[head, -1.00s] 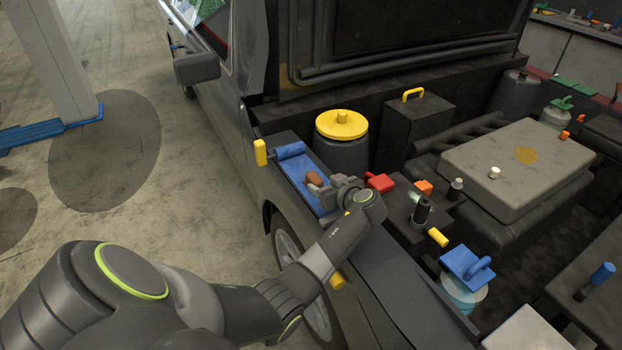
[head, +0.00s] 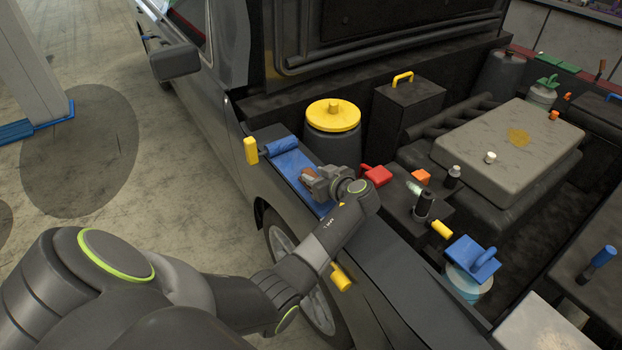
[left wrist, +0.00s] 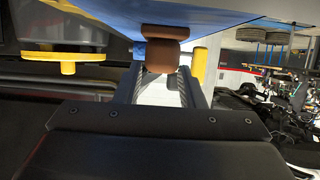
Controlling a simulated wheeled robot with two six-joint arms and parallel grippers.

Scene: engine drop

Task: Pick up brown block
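The brown block (head: 308,175) lies on the blue tray (head: 284,160) on the car's fender. My right gripper is not in view.
A yellow-lidded canister (head: 333,116) stands behind the tray. A yellow handle (head: 250,150) is at the tray's left end. A red part (head: 376,175) and an orange block (head: 421,177) sit to the right. The engine bay is crowded; the floor at left is open.

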